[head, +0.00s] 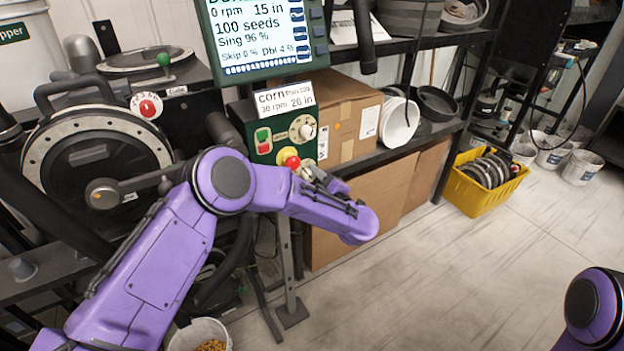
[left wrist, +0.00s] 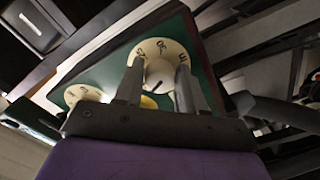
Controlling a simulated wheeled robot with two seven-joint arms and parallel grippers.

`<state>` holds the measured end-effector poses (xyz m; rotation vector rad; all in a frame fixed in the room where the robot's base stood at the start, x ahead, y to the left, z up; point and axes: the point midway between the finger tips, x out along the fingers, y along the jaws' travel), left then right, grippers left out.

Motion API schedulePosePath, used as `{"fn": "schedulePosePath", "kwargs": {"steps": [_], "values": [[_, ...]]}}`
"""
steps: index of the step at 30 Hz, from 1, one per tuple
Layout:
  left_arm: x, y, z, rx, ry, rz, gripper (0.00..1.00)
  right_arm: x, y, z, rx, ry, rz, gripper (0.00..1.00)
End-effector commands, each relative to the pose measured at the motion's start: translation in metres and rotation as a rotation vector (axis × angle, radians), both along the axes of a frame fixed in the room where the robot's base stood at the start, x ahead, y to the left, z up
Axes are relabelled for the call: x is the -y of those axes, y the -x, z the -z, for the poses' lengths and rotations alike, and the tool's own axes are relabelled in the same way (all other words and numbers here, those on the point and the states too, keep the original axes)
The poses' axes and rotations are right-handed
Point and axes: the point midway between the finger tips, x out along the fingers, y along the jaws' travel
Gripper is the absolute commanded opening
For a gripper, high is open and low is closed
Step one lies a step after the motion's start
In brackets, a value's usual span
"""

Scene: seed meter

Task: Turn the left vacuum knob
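The green control panel (head: 262,158) stands below the screen in the head view. It carries a pale dial with a white knob (head: 303,127), a green and red switch (head: 263,140) and a red button (head: 292,162). My left gripper (head: 308,172) is at the panel's lower right and partly hides it. In the left wrist view the fingers of the left gripper (left wrist: 158,88) are apart, with a round white knob (left wrist: 160,74) on a marked dial between or just beyond them. Contact cannot be told. A second pale dial (left wrist: 82,94) is at left. My right gripper is out of view.
The screen (head: 262,35) hangs above the panel, with a corn card (head: 285,97) below it. A cardboard box (head: 348,110) is close on the right. A yellow crate (head: 478,196) is on the floor.

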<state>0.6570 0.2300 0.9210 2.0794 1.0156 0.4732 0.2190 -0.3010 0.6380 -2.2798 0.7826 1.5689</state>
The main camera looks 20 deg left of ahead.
Motion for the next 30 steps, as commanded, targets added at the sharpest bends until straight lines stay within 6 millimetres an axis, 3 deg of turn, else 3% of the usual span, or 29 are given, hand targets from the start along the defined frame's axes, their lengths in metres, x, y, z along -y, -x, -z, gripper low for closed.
{"fn": "schedulePosePath", "kwargs": {"steps": [11, 24, 30], "values": [[0.002, 0.001, 0.0, 0.0, 0.0, 0.001, 0.6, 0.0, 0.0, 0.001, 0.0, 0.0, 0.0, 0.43], [0.073, 0.056, 0.002, 0.001, -0.001, 0.003, 0.6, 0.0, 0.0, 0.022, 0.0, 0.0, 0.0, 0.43], [0.084, 0.065, 0.0, 0.0, 0.0, 0.0, 0.6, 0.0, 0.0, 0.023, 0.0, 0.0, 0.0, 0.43]]}}
